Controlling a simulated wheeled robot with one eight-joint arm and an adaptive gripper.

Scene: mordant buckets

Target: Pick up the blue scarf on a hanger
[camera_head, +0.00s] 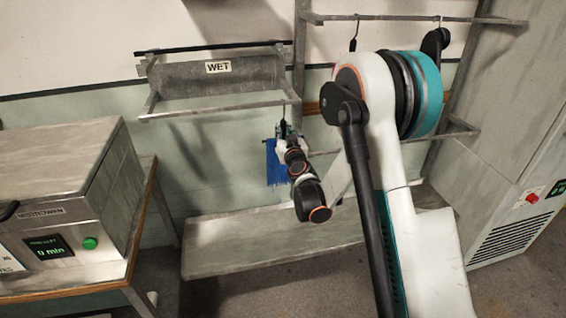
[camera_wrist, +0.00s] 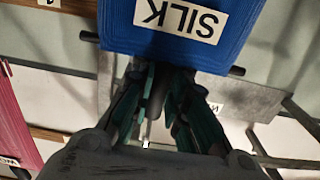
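The blue scarf (camera_head: 275,166) hangs from a dark hanger by a thin hook below the front bar of the rack labelled WET. In the wrist view the scarf (camera_wrist: 232,22) fills the top middle, its SILK label upside down, and the hanger bar's end (camera_wrist: 237,71) sticks out beside it. My gripper (camera_head: 284,143) is at the top of the scarf, partly covering it. In the wrist view the fingers (camera_wrist: 162,80) reach up to the scarf's edge, with a dark hanger part between them. The fingertips are partly hidden, so their grip on it is unclear.
The WET rack (camera_head: 185,84) is on the wall, with a grey bench (camera_head: 225,258) below. A steel machine (camera_head: 50,225) stands on a table at left, and a tall grey cabinet (camera_head: 520,110) at right. A red cloth (camera_wrist: 22,120) hangs at left in the wrist view.

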